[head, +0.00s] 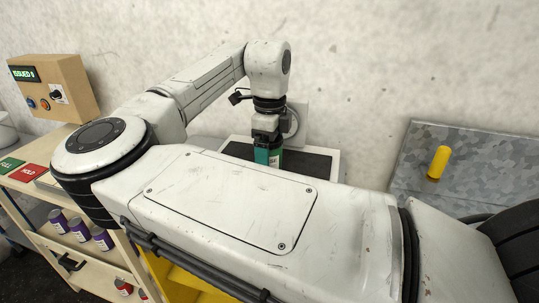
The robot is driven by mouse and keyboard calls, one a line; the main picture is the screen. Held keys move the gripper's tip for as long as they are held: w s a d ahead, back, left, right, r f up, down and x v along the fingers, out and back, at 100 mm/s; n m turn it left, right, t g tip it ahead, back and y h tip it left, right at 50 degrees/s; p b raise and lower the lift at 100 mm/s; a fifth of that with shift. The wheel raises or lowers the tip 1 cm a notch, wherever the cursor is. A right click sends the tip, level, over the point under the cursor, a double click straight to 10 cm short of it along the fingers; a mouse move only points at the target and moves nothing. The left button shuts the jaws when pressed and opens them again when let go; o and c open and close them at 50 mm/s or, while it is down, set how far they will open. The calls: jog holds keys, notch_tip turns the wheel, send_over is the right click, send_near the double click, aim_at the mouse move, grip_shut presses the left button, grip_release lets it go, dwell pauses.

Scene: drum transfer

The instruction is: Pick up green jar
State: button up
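The green jar (268,156) is teal-green with a small white label. It stands out against a dark-topped surface with a pale rim (334,172), close to the back wall. My gripper (267,141) points down right at the jar's top, and the two overlap in the picture. The fingers are too small and dark to tell whether they are open or closed on the jar. My forearm hides the jar's lower part, so I cannot tell whether it rests on the surface or hangs above it.
A grey metal table (480,165) at right bears a yellow cylinder (438,162). At left, a wooden cart holds purple cans (80,229), with green and red cards (29,173) on top. A wooden control box (66,84) stands behind. My arm fills the middle.

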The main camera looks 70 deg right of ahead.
jog(key=shift+f, duration=0.2)
jog(key=c, duration=1)
jog(key=shift+r, duration=0.15)
jog(key=shift+c, duration=0.2)
